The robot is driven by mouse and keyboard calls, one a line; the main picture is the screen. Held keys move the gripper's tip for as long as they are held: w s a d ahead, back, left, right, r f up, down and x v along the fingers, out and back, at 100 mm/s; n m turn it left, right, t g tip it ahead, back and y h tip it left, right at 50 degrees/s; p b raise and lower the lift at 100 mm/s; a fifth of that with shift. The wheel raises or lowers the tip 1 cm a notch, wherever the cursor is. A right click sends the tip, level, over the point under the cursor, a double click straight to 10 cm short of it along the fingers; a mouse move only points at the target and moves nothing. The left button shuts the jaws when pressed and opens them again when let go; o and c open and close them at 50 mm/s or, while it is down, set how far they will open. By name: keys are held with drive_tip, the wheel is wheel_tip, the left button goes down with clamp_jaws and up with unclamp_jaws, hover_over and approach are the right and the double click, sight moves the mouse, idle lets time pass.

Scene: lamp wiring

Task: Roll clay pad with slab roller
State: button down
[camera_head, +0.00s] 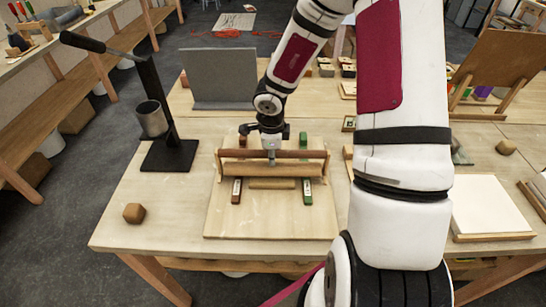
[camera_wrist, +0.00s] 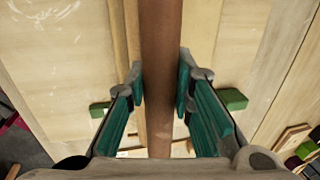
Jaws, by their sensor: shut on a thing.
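The slab roller stands on a pale wooden board (camera_head: 222,222) and has a dark red-brown bar (camera_head: 300,154) above a lighter wooden roller (camera_head: 240,169). A flat tan piece (camera_head: 272,184), which looks like the clay pad, lies in front of the roller. My gripper (camera_head: 271,156) comes down on the middle of the bar. In the wrist view, the teal fingers of my gripper (camera_wrist: 161,85) are shut on the bar (camera_wrist: 160,50). The clay pad is not clear there.
A black stand with a lever and grey cup (camera_head: 152,118) is at the left. A small brown block (camera_head: 134,213) lies near the front left. A grey panel (camera_head: 220,77) stands behind. A white slab (camera_head: 488,204) lies at the right. The front left tabletop is mostly clear.

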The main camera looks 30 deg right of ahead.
drive_tip(key=shift+w+d+f, duration=0.1)
drive_tip(key=shift+w+d, duration=0.4)
drive_tip(key=shift+w, duration=0.25)
drive_tip(key=shift+w+d+f, duration=0.1)
drive_tip(key=shift+w+d, duration=0.35)
drive_tip(key=shift+w, duration=0.25)
drive_tip(key=shift+w+d+r, duration=0.1)
drive_tip(key=shift+w+d, duration=0.35)
drive_tip(key=shift+w, duration=0.3)
drive_tip(key=shift+w+d+r, duration=0.1)
drive_tip(key=shift+w+d, duration=0.35)
drive_tip(key=shift+w, duration=0.25)
drive_tip(key=shift+w+d+f+b, duration=0.1)
drive_tip(key=shift+w+d+b, duration=0.15)
drive_tip(key=shift+w+d, duration=0.35)
drive_tip(key=shift+w+d+f+b, duration=0.1)
drive_tip(key=shift+w+d+b, duration=0.2)
drive_tip(key=shift+w, duration=0.45)
